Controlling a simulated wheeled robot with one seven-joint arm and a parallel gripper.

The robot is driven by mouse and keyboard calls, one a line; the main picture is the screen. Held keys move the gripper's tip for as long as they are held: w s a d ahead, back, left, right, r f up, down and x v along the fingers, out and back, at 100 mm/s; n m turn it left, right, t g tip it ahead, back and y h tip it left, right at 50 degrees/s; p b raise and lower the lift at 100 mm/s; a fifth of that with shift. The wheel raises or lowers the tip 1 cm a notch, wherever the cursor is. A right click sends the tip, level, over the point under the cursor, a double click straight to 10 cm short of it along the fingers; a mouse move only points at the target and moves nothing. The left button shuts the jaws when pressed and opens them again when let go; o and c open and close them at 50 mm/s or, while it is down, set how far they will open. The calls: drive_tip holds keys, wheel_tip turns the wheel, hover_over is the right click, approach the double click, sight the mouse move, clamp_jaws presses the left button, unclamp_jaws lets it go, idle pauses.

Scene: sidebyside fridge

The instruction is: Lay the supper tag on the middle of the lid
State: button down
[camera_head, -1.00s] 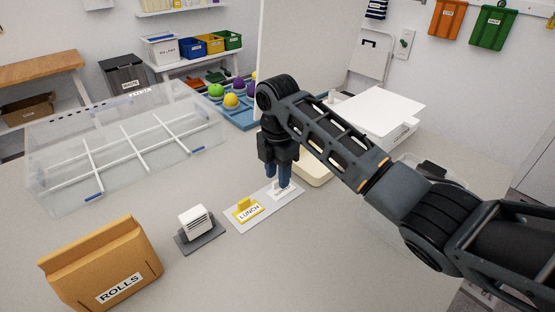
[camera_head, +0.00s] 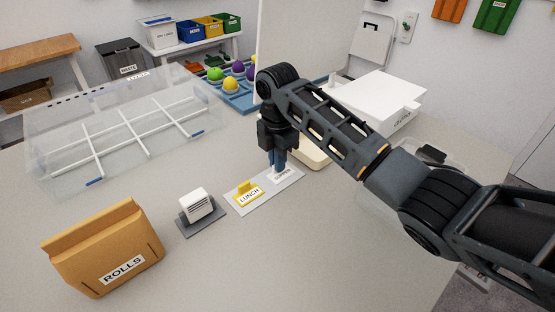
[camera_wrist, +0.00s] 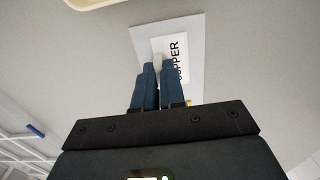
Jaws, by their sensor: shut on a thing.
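The white supper tag (camera_head: 285,177) lies at the right end of a pale grey plate (camera_head: 240,208). Its lettering, partly covered, shows in the wrist view (camera_wrist: 179,48). My gripper (camera_head: 279,168) points down and is shut on a raised part of the tag; its fingers (camera_wrist: 156,68) are close together. I see no clear gap under the tag. A white box (camera_head: 395,123) with a flat white top (camera_head: 372,98) stands behind my arm at the right. I cannot tell whether that top is the lid.
The yellow lunch tag (camera_head: 248,196) shares the plate. A white block on a dark base (camera_head: 196,205) and the rolls bag (camera_head: 105,250) stand left. A cream tray (camera_head: 313,159) is just behind my gripper. A clear divided bin (camera_head: 60,165) fills the back left. The front counter is clear.

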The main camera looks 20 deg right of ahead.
drive_tip(key=c, duration=1.7)
unclamp_jaws()
drive_tip(key=shift+c, duration=0.2)
clamp_jaws()
drive_tip(key=shift+r, duration=0.15)
drive_tip(key=shift+r+p, duration=0.85)
drive_tip(key=shift+p, duration=0.05)
wheel_tip(320, 180, up, 2)
drive_tip(key=shift+r+p, duration=0.1)
drive_tip(key=shift+p, duration=0.95)
drive_tip(key=shift+r+p, duration=0.4)
drive_tip(key=shift+r, duration=0.5)
